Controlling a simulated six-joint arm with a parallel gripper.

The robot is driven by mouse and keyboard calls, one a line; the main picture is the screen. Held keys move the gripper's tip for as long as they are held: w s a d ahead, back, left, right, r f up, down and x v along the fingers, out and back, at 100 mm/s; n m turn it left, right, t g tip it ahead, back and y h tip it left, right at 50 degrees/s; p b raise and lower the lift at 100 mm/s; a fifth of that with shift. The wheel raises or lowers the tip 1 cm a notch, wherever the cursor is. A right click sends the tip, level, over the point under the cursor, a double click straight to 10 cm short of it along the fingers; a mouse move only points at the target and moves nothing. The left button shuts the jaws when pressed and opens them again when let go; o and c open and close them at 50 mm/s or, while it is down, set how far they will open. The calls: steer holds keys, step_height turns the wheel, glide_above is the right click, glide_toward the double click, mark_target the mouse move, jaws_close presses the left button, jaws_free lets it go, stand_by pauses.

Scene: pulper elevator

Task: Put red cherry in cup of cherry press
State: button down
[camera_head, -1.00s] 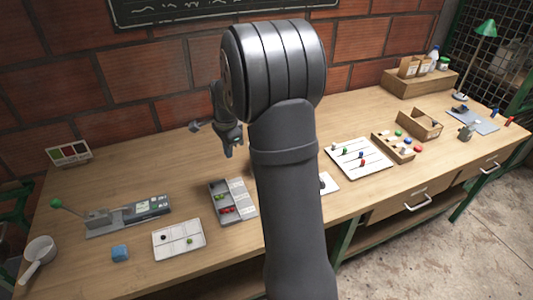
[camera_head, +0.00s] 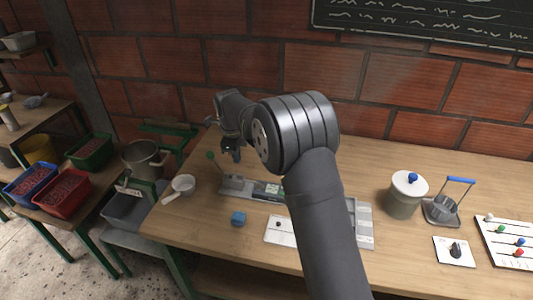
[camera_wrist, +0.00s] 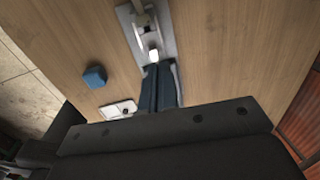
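The cherry press (camera_head: 236,187) is a grey metal device with a green-knobbed lever, on the left part of the bench. It also shows in the wrist view (camera_wrist: 139,22), with a small white part just beyond my fingertips. My gripper (camera_head: 235,156) is above the press, pointing down. In the wrist view its two blue fingers (camera_wrist: 158,66) are close together, and I cannot tell whether anything is between them. No red cherry is visible now. The grey tray (camera_head: 365,225) is mostly hidden behind my arm. The cup of the press is not clearly visible.
A blue block (camera_head: 239,218) and a white card (camera_head: 278,230) lie in front of the press. A lidded jar (camera_head: 406,195) and a blue-handled stand (camera_head: 447,203) are at the right. Bare bench lies behind the press.

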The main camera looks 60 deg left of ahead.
mark_target(235, 177)
steer(key=shift+s+a+f, duration=0.1)
steer(key=shift+s+f, duration=0.1)
steer(key=shift+f, duration=0.9)
steer(key=shift+s+a+f, duration=0.1)
steer(key=shift+s+f, duration=0.15)
steer(key=shift+f, duration=0.85)
steer(key=shift+s+a+f, duration=0.1)
steer(key=shift+s+f, duration=0.1)
steer(key=shift+f, duration=0.9)
steer(key=c, duration=1.6)
jaws_free()
steer(key=r, duration=0.5)
steer(key=s+d+r, duration=0.1)
steer(key=r, duration=1.1)
steer(key=shift+s+d+r, duration=0.1)
steer(key=shift+s+d, duration=0.05)
steer(key=shift+d, duration=0.05)
